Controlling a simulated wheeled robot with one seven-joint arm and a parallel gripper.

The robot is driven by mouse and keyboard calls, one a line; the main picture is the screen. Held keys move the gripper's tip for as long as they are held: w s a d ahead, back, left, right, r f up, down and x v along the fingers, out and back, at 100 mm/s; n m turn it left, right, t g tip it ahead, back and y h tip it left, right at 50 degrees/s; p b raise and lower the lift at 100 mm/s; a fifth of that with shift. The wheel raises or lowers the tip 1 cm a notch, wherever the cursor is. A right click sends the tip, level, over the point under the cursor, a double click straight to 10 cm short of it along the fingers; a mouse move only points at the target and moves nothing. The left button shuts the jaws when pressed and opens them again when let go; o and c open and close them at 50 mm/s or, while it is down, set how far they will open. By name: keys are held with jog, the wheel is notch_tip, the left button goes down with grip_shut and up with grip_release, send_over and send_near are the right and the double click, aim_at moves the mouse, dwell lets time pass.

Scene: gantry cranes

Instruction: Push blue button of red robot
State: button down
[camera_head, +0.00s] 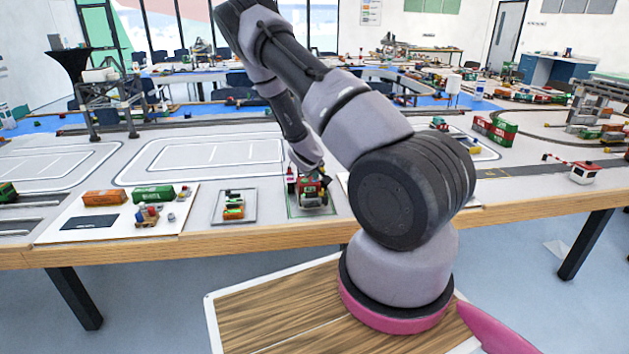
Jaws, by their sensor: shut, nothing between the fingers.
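The fingers are small and dark in this view and look shut and empty. The blue button cannot be made out; it is too small or hidden by my gripper.
Left of the red machine is a pad with small green and orange blocks (233,207). A white board (105,238) holds an orange container (104,198) and a green container (153,194). The wooden table edge (150,252) runs in front. A red-and-white crane model (584,174) stands at right.

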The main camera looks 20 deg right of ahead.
jog(key=shift+r, duration=0.9)
jog(key=shift+r, duration=3)
